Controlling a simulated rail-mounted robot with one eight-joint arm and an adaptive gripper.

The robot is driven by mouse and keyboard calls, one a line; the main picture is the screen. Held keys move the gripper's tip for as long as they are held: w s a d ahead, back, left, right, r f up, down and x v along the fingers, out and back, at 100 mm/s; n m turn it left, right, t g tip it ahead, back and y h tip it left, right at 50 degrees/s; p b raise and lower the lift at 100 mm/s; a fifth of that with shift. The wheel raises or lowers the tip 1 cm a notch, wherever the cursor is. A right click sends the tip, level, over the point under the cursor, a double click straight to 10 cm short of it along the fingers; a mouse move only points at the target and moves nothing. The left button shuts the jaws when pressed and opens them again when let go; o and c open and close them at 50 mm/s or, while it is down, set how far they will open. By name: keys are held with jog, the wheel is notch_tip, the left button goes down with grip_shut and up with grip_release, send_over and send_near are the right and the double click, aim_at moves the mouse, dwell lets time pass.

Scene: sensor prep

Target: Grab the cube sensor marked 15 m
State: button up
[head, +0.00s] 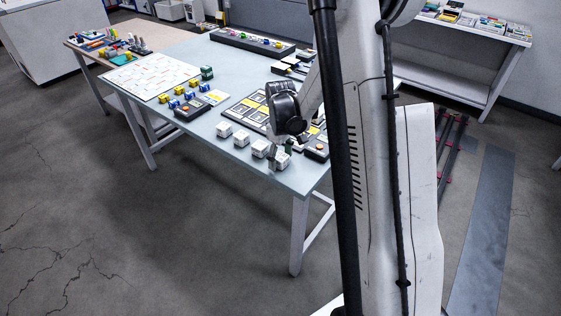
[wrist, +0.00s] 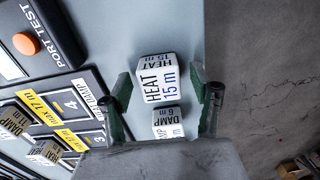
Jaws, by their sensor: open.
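The cube sensor marked HEAT 15 m (wrist: 160,82) is white with dark lettering and sits on the table in the wrist view. My gripper (wrist: 163,90) is open, with one green-padded finger to the left of this cube and one to its right. Gaps show on both sides. A second white cube, marked DAMP 6 m (wrist: 168,124), stands just below it in the picture, partly hidden by my gripper's body. In the head view my gripper (head: 281,152) is over the near end of a row of white cubes, and the end cube (head: 279,162) is partly covered.
A PORT TEST box (wrist: 40,35) with an orange button lies to the left. Below it is a black tray (wrist: 94,82) with labelled slots and more cubes. The table edge runs close on the right. Other white cubes (head: 241,138) continue the row.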

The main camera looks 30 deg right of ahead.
jog(key=c, duration=1.3)
jog(key=shift+o, duration=0.2)
jog(key=shift+r, duration=0.1)
